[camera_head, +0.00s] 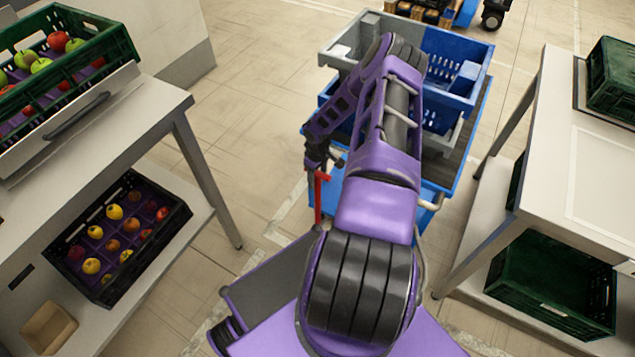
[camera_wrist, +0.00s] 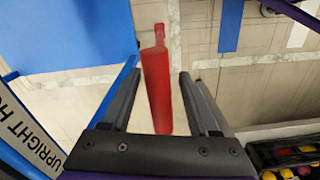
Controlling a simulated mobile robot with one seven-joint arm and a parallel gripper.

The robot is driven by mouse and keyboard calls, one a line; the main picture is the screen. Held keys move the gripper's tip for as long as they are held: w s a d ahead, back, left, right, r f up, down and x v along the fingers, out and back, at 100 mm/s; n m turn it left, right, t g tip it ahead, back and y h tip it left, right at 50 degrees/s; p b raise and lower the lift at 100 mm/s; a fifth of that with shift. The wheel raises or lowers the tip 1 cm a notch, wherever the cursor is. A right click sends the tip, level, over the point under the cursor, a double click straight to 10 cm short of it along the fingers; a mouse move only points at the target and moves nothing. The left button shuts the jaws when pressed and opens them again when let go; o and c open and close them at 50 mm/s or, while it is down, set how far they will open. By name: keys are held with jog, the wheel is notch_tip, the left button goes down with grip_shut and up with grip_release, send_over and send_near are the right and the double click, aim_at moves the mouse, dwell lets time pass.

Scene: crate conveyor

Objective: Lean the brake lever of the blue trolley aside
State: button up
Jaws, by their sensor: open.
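The brake lever (camera_head: 319,198) is a red bar standing roughly upright at the near left side of the blue trolley (camera_head: 446,189). My gripper (camera_head: 321,166) is open and points down at the lever's top. In the wrist view, the red lever (camera_wrist: 158,84) shows between the two open fingers of my gripper (camera_wrist: 159,72), with a gap on both sides. I cannot tell how deep it sits between them. The trolley's blue surface (camera_wrist: 62,32) fills the upper left there. My purple arm hides part of the trolley in the head view.
Grey and blue crates (camera_head: 463,63) are stacked on the trolley. A left table (camera_head: 165,105) bears a green crate (camera_head: 118,38), with a black fruit crate (camera_head: 178,222) on its shelf. A right table (camera_head: 545,130) stands close to the trolley. Floor is clear left of the lever.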

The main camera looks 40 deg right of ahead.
jog(key=shift+f, duration=1.05)
grip_shut()
dwell(0.7)
